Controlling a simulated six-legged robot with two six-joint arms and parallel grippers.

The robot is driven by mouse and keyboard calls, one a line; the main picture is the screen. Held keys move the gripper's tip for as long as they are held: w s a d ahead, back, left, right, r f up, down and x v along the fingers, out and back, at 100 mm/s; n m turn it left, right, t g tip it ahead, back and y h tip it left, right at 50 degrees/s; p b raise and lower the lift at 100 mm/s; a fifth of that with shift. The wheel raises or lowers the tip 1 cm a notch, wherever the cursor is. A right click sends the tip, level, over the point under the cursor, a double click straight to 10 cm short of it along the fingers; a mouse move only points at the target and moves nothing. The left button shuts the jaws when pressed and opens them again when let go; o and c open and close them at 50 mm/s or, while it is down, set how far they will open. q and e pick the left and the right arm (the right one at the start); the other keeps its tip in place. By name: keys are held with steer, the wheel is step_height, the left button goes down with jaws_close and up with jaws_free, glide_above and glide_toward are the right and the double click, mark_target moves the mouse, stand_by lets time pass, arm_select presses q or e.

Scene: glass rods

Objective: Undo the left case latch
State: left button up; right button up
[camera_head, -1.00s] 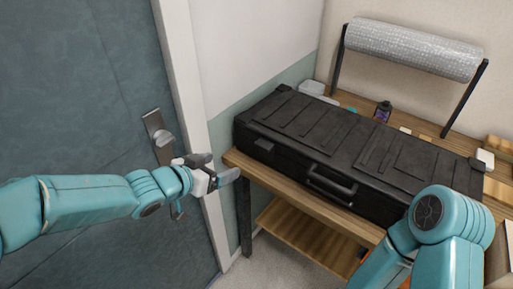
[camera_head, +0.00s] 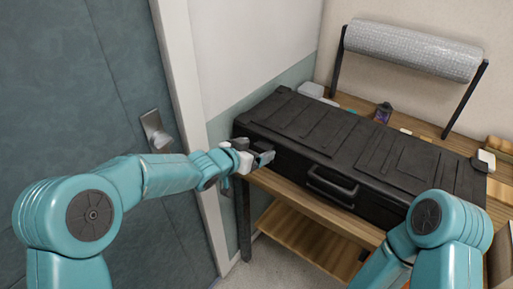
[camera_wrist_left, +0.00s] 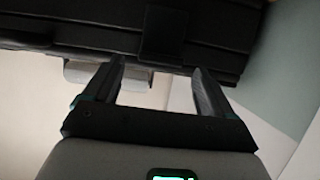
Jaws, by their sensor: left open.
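The black case (camera_head: 355,148) lies closed on the wooden table, with its handle (camera_head: 332,187) on the front face. My left gripper (camera_head: 265,157) is open in front of the left part of that face and covers the left latch in the head view. In the left wrist view, the case (camera_wrist_left: 75,30) spans the top, and the left latch (camera_wrist_left: 162,32) shows as a dark raised plate. The open fingers of my left gripper (camera_wrist_left: 158,72) point towards it, one to each side, with nothing between them. My right arm shows at the lower right; its gripper is not seen.
The table (camera_head: 285,187) has a lower shelf (camera_head: 305,240). A roll of bubble wrap (camera_head: 412,50) stands on a frame behind the case. A small dark bottle (camera_head: 383,112) is at the back. The door with its handle (camera_head: 156,130) is left of my gripper.

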arm_select(q)
steer(key=shift+w+d+f, duration=0.2)
steer(key=shift+w+d, duration=0.15)
steer(key=shift+w, duration=0.05)
steer(key=c, duration=1.5)
